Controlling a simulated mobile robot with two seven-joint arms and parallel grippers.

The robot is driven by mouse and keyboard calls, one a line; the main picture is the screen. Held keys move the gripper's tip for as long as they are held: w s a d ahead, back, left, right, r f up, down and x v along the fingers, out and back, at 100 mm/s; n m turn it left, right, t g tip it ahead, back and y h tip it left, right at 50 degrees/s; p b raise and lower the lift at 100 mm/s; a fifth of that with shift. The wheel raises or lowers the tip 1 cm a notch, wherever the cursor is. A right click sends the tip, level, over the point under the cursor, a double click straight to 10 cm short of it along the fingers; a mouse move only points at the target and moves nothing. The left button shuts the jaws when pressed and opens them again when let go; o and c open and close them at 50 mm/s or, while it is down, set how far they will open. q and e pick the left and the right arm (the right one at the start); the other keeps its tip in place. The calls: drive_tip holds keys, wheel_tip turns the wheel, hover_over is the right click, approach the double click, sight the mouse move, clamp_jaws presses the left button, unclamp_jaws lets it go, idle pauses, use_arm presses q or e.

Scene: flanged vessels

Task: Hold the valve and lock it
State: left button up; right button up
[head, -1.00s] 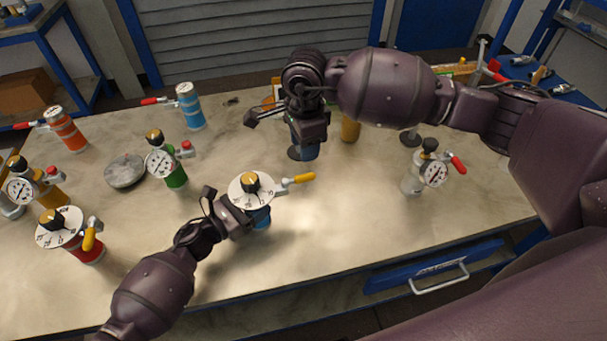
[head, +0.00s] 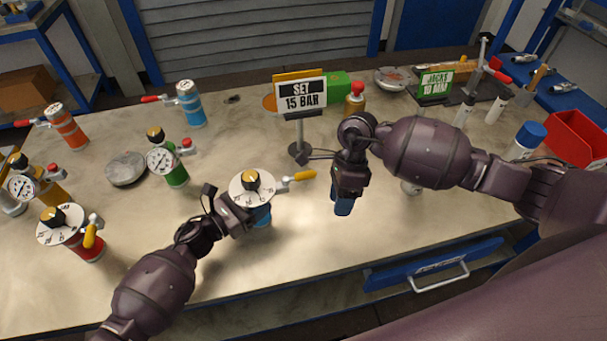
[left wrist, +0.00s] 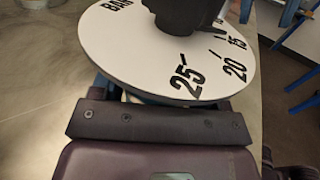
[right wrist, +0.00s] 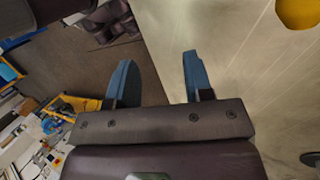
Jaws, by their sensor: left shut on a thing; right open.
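A blue valve vessel (head: 263,218) stands in the middle of the table. It has a white numbered dial (head: 243,196), a black-and-gold knob (head: 251,180) and a yellow lever (head: 303,175) pointing right. My left gripper (head: 248,214) is shut on its body below the dial; the fingers are mostly hidden. The left wrist view shows the dial (left wrist: 125,55) close up with 25, 20 and 15 on its near and right side. My right gripper (head: 343,207) is open and empty, to the right of the lever. In the right wrist view the yellow lever end (right wrist: 298,12) lies at the top right, outside the fingers (right wrist: 158,80).
A sign (head: 302,95) reading "SET 15 BAR" stands behind the valve. Green (head: 172,170), red (head: 80,246), orange (head: 66,132) and light blue (head: 190,108) vessels stand left. The front right tabletop is clear.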

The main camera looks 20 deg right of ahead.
wheel_tip(320, 180, down, 2)
drive_tip(key=s+d+m+y, duration=0.1)
drive_tip(key=s+m+y, duration=0.1)
drive_tip(key=m+y, duration=0.15)
drive_tip(key=m+t+y, duration=0.8)
drive_tip(key=m, duration=1.6)
approach(303, 176)
drive_tip(key=x, duration=0.3)
drive_tip(key=f+x, duration=0.1)
drive_tip(key=x, duration=0.2)
drive_tip(key=w+x, duration=0.1)
drive_tip(key=x, duration=0.3)
drive_tip(key=shift+d+f, duration=0.2)
clamp_jaws()
